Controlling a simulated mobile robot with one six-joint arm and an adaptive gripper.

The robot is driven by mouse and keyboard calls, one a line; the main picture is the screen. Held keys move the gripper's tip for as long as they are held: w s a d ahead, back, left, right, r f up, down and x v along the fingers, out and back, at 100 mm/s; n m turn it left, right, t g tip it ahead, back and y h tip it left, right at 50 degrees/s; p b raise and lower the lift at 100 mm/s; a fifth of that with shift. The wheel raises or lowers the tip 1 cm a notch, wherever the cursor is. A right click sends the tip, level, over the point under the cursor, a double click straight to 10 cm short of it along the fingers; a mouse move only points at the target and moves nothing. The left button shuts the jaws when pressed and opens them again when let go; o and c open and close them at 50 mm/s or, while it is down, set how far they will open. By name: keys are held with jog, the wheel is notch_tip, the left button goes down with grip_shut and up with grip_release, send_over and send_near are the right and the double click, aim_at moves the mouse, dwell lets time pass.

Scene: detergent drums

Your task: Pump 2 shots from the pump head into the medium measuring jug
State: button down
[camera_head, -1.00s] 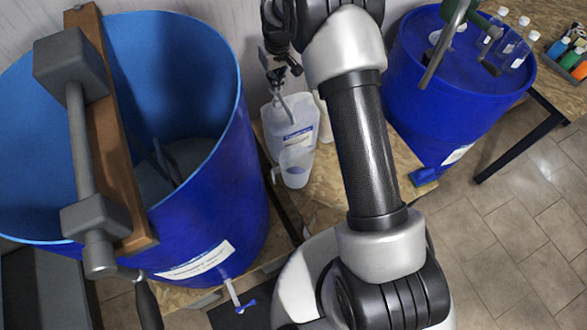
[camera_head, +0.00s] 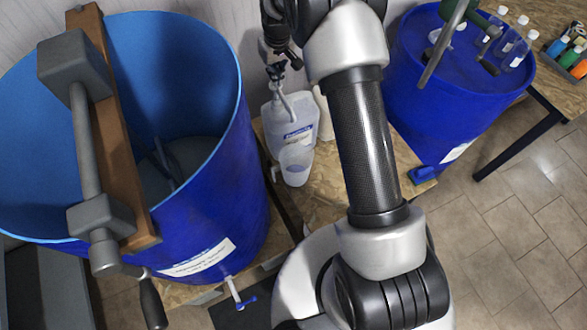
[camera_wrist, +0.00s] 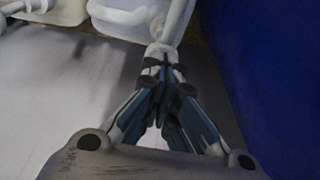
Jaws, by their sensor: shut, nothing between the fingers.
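A translucent container (camera_head: 288,118) with a white-and-blue label stands on the wooden board between the drums. Its pump head (camera_head: 281,92) is on top, with a pale spout slanting down toward the front. A translucent measuring jug (camera_head: 296,166) stands upright directly in front of the container, below the spout. My gripper (camera_head: 276,70) is shut and empty, just above the pump head. In the wrist view, the closed fingertips (camera_wrist: 161,68) are at the pump head (camera_wrist: 161,48); I cannot tell whether they touch it. The jug's contents are unclear.
A large open blue drum (camera_head: 205,190) with a crank fills the left. A closed blue drum (camera_head: 440,95) with small bottles on top stands to the right. Another pale bottle (camera_head: 324,118) is partly hidden behind my arm. Bare board lies right of the jug.

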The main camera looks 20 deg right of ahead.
jog(key=shift+s+f+b, duration=0.1)
jog(key=shift+f+b, duration=1.4)
jog(key=shift+f, duration=1.1)
jog(key=shift+r, duration=0.1)
jog(key=shift+r+p, duration=1.75)
jog(key=shift+r, duration=1.05)
notch_tip(320, 180, up, 5)
jog(key=p, duration=0.3)
jog(key=shift+r, duration=0.2)
jog(key=shift+r+p, duration=0.3)
jog(key=shift+p, duration=0.05)
